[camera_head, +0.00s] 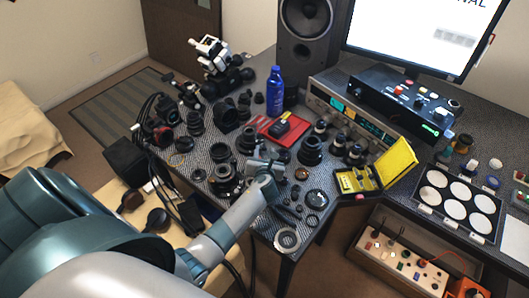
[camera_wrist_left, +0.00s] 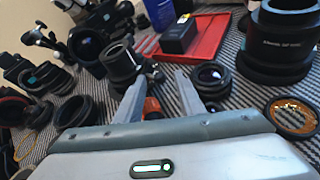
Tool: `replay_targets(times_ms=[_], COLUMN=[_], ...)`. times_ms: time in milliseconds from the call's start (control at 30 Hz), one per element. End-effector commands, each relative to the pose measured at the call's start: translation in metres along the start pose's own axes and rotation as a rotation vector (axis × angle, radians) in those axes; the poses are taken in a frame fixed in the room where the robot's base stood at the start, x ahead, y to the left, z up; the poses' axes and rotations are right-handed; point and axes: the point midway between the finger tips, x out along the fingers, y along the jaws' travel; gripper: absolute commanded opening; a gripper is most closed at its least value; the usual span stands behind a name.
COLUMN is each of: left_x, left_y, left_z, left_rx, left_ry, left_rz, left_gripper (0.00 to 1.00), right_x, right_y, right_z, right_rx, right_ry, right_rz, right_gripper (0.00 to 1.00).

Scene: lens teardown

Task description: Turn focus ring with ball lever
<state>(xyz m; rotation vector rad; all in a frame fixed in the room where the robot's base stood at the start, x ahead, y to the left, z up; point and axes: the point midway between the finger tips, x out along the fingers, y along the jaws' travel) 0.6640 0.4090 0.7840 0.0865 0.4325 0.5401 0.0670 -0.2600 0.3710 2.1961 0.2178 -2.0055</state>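My left gripper (camera_head: 264,168) reaches over the middle of the desk among dark lens parts. In the left wrist view its two fingers (camera_wrist_left: 160,92) stand apart with a gap between them, and nothing is visibly clamped. A small orange piece (camera_wrist_left: 152,106) shows low in that gap, partly hidden by the gripper body. A black lens barrel (camera_wrist_left: 124,64) stands just beyond the left finger, and a short lens (camera_wrist_left: 211,82) sits beyond the right finger. I cannot make out which part is the focus ring or its ball lever. My right gripper is not in view.
A red tray (camera_head: 271,131) holding a dark box lies behind the gripper. A large lens barrel (camera_wrist_left: 284,45) stands at right in the wrist view. A yellow case (camera_head: 397,163), blue bottle (camera_head: 275,88) and instrument box (camera_head: 345,110) surround the crowded striped mat.

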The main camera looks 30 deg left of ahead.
Motion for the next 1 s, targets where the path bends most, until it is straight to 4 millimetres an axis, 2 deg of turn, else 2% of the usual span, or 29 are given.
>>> replay_targets(times_ms=[333,467,500,1000], left_x=[0.0022,0.0021,0.0021,0.0088], left_y=[0.0,0.0,-0.0001,-0.0072], left_z=[-0.0004,-0.0003,-0.0004,0.0041], left_rx=[0.0,0.0,0.0,-0.041], left_ry=[0.001,0.0,0.001,0.02], left_rz=[0.0,0.0,0.0,0.1], left_gripper=[0.35,0.04,0.0,0.0], right_x=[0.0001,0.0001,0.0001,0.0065], right_y=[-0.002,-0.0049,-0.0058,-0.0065], right_z=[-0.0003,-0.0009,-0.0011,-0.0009], right_rx=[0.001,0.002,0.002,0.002], right_ry=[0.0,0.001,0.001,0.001], right_rz=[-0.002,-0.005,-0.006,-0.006], right_gripper=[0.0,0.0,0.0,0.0])
